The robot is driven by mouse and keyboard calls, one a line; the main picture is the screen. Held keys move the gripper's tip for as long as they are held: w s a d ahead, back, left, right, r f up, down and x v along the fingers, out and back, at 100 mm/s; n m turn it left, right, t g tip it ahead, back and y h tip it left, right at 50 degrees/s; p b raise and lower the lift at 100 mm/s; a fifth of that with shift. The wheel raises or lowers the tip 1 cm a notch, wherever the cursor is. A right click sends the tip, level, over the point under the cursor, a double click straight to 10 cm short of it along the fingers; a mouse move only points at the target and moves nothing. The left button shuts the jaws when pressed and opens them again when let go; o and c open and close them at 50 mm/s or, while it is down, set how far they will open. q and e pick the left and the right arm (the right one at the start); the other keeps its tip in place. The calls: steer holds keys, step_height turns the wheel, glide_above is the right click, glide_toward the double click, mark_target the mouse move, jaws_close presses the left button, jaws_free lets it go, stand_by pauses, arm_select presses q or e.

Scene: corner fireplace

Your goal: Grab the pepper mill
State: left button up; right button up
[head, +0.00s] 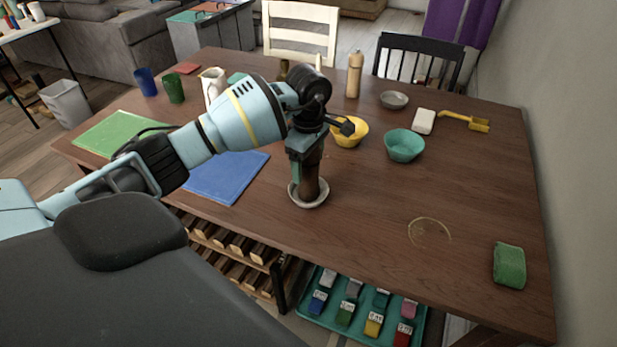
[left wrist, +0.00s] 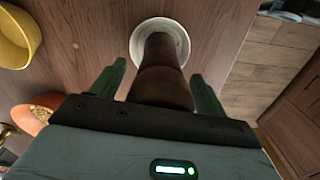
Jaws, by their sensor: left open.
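The dark brown turned pepper mill (head: 311,183) stands upright in a small white dish (head: 296,196) near the table's front edge. In the left wrist view the mill (left wrist: 160,75) rises from the white dish (left wrist: 178,38) toward the palm. My left gripper (head: 306,152) points down over the mill and hides its upper part in the head view. In the left wrist view its green fingers (left wrist: 160,85) are open, one on each side of the mill, with a visible gap on both sides. My right gripper is not in view.
A yellow bowl (head: 349,133) and a teal bowl (head: 404,146) stand behind and to the right. A tall light-wood mill (head: 354,75) stands farther back. A blue mat (head: 228,178) lies left.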

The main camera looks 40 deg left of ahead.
arm_select(q)
steer(key=c, duration=1.5)
steer(key=shift+r, duration=0.2)
steer(key=shift+r, duration=0.3)
steer(key=r, duration=0.2)
steer(key=shift+s+r, duration=0.2)
steer(key=shift+r, duration=0.15)
steer(key=s+d+r+b, duration=0.1)
steer(key=s+d, duration=0.2)
steer(key=s, duration=1.2)
steer(key=shift+d+r, duration=0.2)
steer(key=shift+d, duration=0.15)
